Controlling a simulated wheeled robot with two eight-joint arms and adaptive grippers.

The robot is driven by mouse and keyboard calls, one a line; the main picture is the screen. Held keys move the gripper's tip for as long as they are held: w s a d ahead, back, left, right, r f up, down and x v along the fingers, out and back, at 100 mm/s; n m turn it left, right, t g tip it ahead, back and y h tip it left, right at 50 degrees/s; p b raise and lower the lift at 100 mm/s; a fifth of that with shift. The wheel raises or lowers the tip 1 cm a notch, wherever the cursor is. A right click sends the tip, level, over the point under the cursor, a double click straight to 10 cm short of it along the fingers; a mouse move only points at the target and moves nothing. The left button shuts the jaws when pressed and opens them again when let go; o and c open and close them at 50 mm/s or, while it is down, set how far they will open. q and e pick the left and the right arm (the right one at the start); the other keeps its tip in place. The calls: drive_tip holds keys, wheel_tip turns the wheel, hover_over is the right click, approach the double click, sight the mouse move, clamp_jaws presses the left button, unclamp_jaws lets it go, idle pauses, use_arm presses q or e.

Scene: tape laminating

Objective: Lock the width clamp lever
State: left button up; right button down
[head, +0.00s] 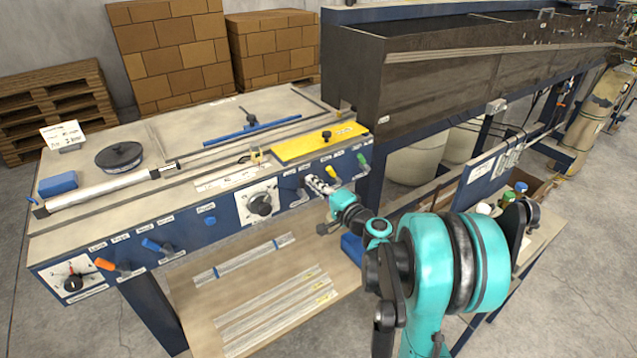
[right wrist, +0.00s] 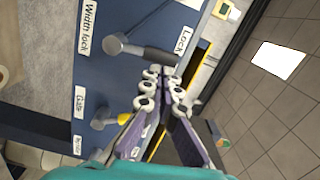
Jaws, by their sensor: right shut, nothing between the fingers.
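In the head view my right gripper (head: 314,183) is at the panel front and partly hides the lever area. My left gripper is not in view.
A yellow-handled lever (right wrist: 112,120) marked "Gate" sits close to my right fingers. A black dial (head: 261,204) is left of my gripper. A lower shelf (head: 200,330) holds several strips.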

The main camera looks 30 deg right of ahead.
drive_tip(key=shift+s+a+n, duration=0.1)
drive_tip(key=shift+a+n, duration=1.2)
drive_tip(key=shift+n, duration=0.4)
drive_tip(key=shift+a, duration=0.1)
